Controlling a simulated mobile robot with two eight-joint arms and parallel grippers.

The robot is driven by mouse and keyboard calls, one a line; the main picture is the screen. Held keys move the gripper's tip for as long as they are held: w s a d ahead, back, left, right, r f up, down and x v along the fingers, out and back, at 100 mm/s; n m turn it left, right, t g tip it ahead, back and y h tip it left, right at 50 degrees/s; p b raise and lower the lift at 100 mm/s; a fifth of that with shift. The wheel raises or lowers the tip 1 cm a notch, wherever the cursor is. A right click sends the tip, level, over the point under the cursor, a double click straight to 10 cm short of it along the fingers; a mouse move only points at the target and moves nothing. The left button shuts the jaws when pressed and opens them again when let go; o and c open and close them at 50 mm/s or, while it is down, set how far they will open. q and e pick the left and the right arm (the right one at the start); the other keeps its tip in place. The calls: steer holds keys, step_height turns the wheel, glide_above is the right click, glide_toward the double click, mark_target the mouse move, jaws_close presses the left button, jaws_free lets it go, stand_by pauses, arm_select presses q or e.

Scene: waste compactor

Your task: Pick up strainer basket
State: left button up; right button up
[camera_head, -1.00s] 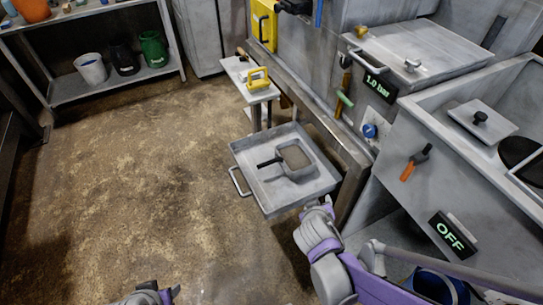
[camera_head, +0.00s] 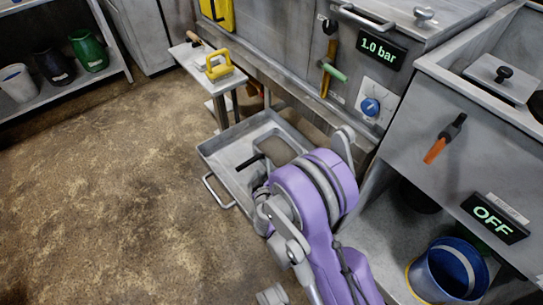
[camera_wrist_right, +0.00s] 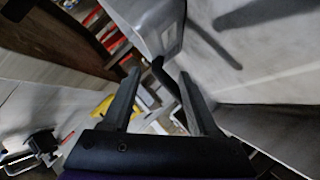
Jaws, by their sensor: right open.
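The strainer basket (camera_head: 277,150) is a grey square pan with a black handle. It sits in the metal tray (camera_head: 215,147) in the head view, partly hidden by my right arm. In the right wrist view the grey basket (camera_wrist_right: 155,25) is at the top, and its dark handle (camera_wrist_right: 166,76) runs down between my right fingers. My right gripper (camera_wrist_right: 160,73) is open, with one finger on each side of the handle; I cannot tell whether either finger touches it. In the head view my right arm covers the gripper. My left gripper is out of view.
The tray's handle (camera_head: 212,192) sticks out at its left. A small table (camera_head: 195,58) with a yellow-handled tool (camera_head: 218,68) stands behind it. A blue bucket (camera_head: 440,270) is at lower right. The floor at left is clear.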

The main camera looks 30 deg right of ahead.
mark_target(263, 158)
steer(key=shift+b+x, duration=0.5)
steer(key=shift+x, duration=2.65)
steer(key=shift+s+r, duration=0.1)
steer(key=shift+r, duration=0.05)
jaws_close()
